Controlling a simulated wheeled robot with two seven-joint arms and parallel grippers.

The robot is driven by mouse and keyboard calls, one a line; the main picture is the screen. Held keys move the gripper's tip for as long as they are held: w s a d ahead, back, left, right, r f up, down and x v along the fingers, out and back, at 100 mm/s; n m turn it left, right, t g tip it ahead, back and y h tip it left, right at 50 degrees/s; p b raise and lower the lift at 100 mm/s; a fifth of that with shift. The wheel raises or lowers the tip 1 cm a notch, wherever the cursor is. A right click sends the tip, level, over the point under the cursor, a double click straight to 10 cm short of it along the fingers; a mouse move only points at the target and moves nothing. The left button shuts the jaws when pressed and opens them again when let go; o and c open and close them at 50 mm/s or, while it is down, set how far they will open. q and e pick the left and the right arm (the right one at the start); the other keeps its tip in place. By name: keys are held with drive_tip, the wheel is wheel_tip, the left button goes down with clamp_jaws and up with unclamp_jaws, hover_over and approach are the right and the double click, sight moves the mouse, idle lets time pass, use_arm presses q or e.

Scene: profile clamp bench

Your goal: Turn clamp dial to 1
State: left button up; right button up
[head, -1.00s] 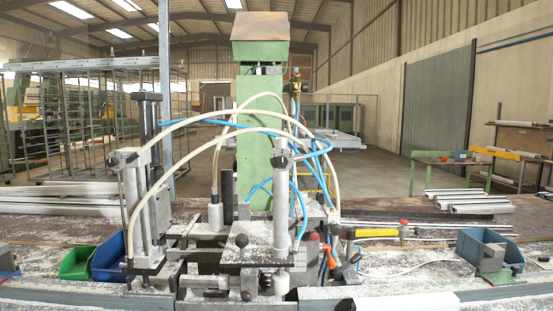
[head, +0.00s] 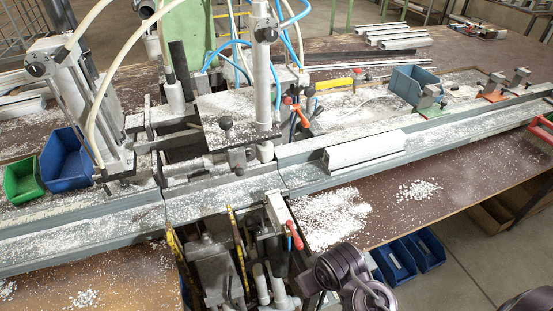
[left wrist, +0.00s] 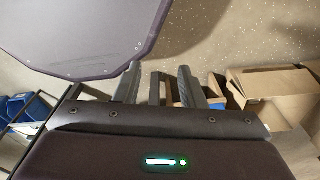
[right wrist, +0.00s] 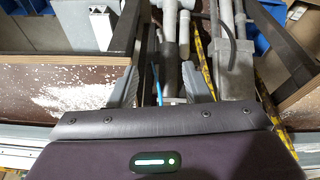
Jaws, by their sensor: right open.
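The left clamp (head: 72,95) stands upright on the bench, with a small round dark dial (head: 37,69) on its head. The centre clamp column (head: 262,85) carries a similar round dark dial (head: 269,34) near its top. The marks on both are too small to read surely. My left gripper (left wrist: 159,72) is open and empty over the floor in the left wrist view. My right gripper (right wrist: 160,72) is open in the right wrist view, above pipes and hoses, with nothing clearly held. Neither gripper's fingers show in the head view, where a dark part of my arm is at the bottom.
A steel rail (head: 220,190) runs along the bench and bears a white profile (head: 364,150). Blue (head: 66,160) and green (head: 23,178) bins stand at the left. Pale hoses arch near both clamps. A red-handled toggle clamp (head: 285,220) is at the front. Cardboard boxes (left wrist: 270,90) lie on the floor.

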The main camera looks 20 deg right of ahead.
drive_tip(key=w+r+t, duration=0.4)
drive_tip(key=w+r, duration=0.3)
drive_tip(key=r, duration=0.4)
drive_tip(key=w+r+t, duration=0.3)
drive_tip(key=w+r, duration=0.3)
drive_tip(key=r, duration=0.5)
drive_tip(key=t, duration=0.7)
approach(273, 36)
drive_tip(key=w, duration=0.2)
drive_tip(key=shift+n, duration=0.3)
drive_tip(key=w, duration=0.2)
drive_tip(key=w+b, duration=0.1)
drive_tip(key=w, duration=0.1)
drive_tip(key=w+b, duration=0.1)
drive_tip(key=w, duration=0.1)
drive_tip(key=shift+a+f, duration=0.1)
drive_tip(key=shift+f, duration=0.15)
use_arm(q)
drive_tip(key=shift+w+a+f, duration=0.3)
drive_tip(key=shift+a+f, duration=0.15)
drive_tip(key=shift+f, duration=0.35)
use_arm(e)
drive_tip(key=shift+w+r, duration=0.1)
drive_tip(key=shift+w, duration=0.4)
clamp_jaws()
